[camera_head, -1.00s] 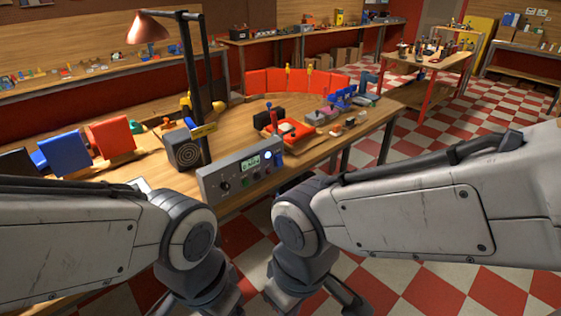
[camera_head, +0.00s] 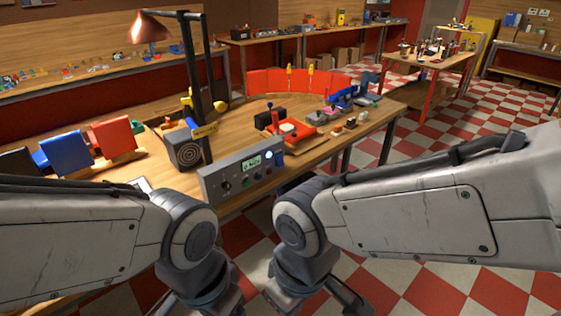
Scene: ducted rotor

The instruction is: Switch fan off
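A grey control box (camera_head: 243,170) stands at the front edge of the wooden workbench. Its front has a small lit display, dark knobs, a green button and a lit blue-white round part. Behind it at the left stands a dark square unit (camera_head: 185,153) with a round ringed front, possibly the fan; I cannot tell whether anything in it turns. My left gripper (camera_head: 207,297) and my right gripper (camera_head: 308,292) hang low at the bottom edge, in front of the bench and apart from the box. Their fingertips are cut off or hidden, so their opening does not show.
The workbench (camera_head: 140,175) carries red and blue bins (camera_head: 110,138) at the left, a dark post frame with a copper lamp (camera_head: 150,27), an orange-red device (camera_head: 290,131) and small parts at the right. Another table (camera_head: 425,57) stands farther back. The checkered floor at the right is clear.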

